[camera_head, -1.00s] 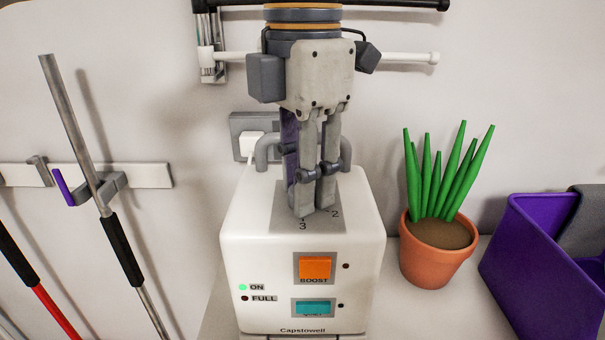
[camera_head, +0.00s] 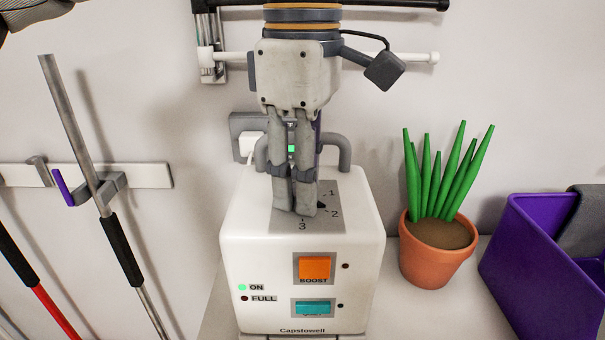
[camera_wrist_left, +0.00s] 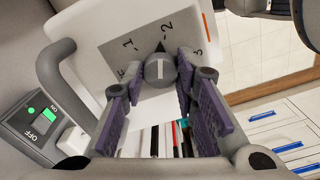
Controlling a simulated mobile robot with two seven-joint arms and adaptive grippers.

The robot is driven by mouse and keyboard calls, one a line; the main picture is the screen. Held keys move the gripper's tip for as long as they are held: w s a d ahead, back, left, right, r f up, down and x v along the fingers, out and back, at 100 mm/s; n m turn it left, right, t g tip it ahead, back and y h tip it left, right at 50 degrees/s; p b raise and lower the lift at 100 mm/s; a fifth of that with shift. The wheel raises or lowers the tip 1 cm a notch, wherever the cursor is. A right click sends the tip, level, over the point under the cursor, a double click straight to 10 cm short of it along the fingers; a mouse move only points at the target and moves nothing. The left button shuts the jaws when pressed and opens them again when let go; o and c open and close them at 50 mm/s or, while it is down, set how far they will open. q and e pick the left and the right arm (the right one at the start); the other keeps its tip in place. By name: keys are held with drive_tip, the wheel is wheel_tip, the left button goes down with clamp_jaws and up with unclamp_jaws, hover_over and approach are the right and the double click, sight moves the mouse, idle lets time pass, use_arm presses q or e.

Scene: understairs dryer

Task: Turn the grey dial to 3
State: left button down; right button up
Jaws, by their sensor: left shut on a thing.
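The white dryer box (camera_head: 236,236) stands upright with a grey dial plate (camera_head: 330,222) on top, marked 1, 2 and 3. The round grey dial (camera_wrist_left: 160,71) shows in the left wrist view, with a white line and a black pointer. The pointer (camera_head: 321,206) points at or very near the 2. My left gripper (camera_head: 295,209) reaches down from above and is shut on the dial, a finger on each side. In the head view the fingers hide most of the dial. My right gripper is not in view.
The box front has an orange BOOST button (camera_head: 314,268) and a teal button (camera_head: 313,307). Pipe handles (camera_head: 345,152) rise behind the plate, near a wall switch (camera_wrist_left: 42,122). A potted plant (camera_head: 437,245) and a purple bin (camera_head: 540,265) stand to the right. Poles (camera_head: 75,130) hang at left.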

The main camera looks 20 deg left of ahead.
use_arm(q)
drive_tip(key=m, duration=1.3)
drive_tip(key=shift+m, duration=0.3)
idle(0.5)
drive_tip(key=c, duration=1.2)
unclamp_jaws()
drive_tip(key=shift+c, duration=0.2)
drive_tip(key=shift+r, duration=0.1)
wheel_tip(320, 180, up, 12)
